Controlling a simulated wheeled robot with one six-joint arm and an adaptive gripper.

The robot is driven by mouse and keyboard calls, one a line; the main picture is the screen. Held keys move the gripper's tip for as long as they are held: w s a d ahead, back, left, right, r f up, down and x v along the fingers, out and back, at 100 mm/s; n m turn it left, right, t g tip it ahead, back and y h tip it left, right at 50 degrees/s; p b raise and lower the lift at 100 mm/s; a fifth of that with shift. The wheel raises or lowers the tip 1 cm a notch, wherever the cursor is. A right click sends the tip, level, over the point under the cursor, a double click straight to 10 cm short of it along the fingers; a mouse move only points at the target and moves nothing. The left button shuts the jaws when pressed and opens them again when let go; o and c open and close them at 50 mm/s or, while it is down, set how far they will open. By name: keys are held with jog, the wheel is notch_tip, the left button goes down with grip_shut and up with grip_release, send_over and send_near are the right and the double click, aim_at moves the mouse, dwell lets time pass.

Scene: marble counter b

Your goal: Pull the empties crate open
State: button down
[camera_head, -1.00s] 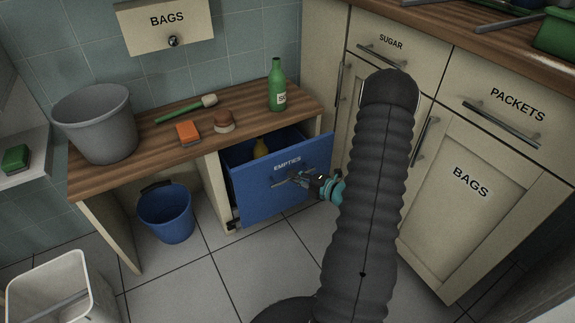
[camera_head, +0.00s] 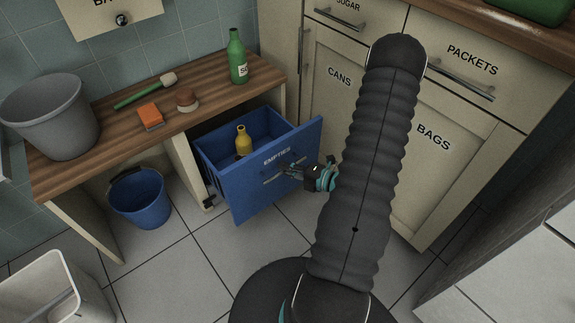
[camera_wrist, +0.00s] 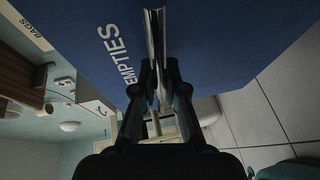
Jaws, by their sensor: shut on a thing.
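The blue empties crate (camera_head: 245,198) is a drawer under the wooden bench, labelled EMPTIES on its front. It stands partly pulled out, and a yellow bottle (camera_head: 243,142) shows inside. My gripper (camera_head: 291,171) is at the crate's front, shut on its metal bar handle. In the wrist view the handle (camera_wrist: 155,40) runs up from between the fingers of my gripper (camera_wrist: 155,95), close against the blue front (camera_wrist: 210,40). My dark arm hides part of the cupboards to the right of the crate.
The bench (camera_head: 75,160) holds a grey bucket (camera_head: 55,115), an orange sponge (camera_head: 150,115), a brush and a green bottle (camera_head: 238,57). A blue bucket (camera_head: 140,200) stands on the floor left of the crate. Cupboards (camera_head: 430,150) stand at the right. Tiled floor before the crate is clear.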

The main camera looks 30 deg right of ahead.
jog(key=c, duration=1.2)
grip_release()
jog(key=shift+s, duration=0.1)
jog(key=v, duration=1.2)
